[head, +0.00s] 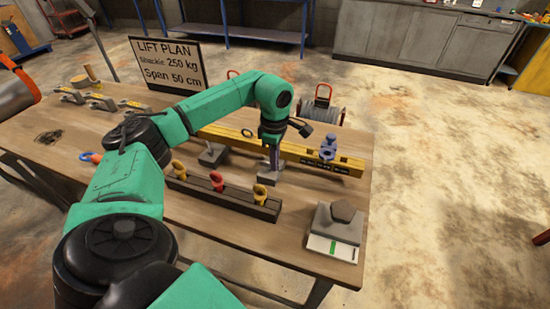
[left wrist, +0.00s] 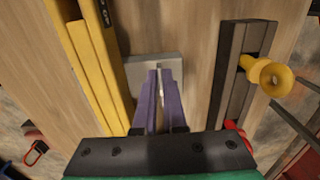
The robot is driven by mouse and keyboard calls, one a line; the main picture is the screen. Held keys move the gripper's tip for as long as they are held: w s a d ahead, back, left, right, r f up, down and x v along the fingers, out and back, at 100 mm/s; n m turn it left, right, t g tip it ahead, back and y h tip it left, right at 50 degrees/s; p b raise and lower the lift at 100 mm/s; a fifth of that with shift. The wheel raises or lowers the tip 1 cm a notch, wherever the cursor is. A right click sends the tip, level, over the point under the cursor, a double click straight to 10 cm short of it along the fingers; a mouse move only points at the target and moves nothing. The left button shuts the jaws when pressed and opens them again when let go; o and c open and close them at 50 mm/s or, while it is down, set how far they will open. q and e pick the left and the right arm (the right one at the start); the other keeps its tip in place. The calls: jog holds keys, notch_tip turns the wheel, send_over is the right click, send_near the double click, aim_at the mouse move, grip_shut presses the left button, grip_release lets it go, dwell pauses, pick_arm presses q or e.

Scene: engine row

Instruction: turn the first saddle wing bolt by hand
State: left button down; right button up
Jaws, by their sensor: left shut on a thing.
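A blue saddle-like fitting (head: 328,148) with a knob on top sits on the yellow beam (head: 222,135), right of my left gripper and apart from it. My left gripper (head: 273,160) points down in front of the beam, over a grey block (head: 268,181). In the left wrist view its two purple fingers (left wrist: 159,82) are closed together over the same grey block (left wrist: 143,66). A thin pale strip shows between them; what they grip is mostly hidden. I cannot make out a wing bolt at the fingers. My right gripper is in neither view.
A dark rack (head: 225,200) with yellow and red eye bolts stands in front of the gripper. A second grey block (head: 212,155) is to its left. A scale (head: 333,240) with a dark weight sits at the right corner. A lift plan sign (head: 166,66) stands behind.

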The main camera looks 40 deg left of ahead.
pick_arm(q)
jog(key=shift+w+r, duration=0.15)
jog(key=shift+r, duration=0.1)
jog(key=c, duration=1)
grip_release()
jog(key=shift+f, duration=0.1)
jog(key=shift+s+r, duration=0.2)
jog(key=shift+r, duration=7.1)
jog(key=shift+p, duration=0.3)
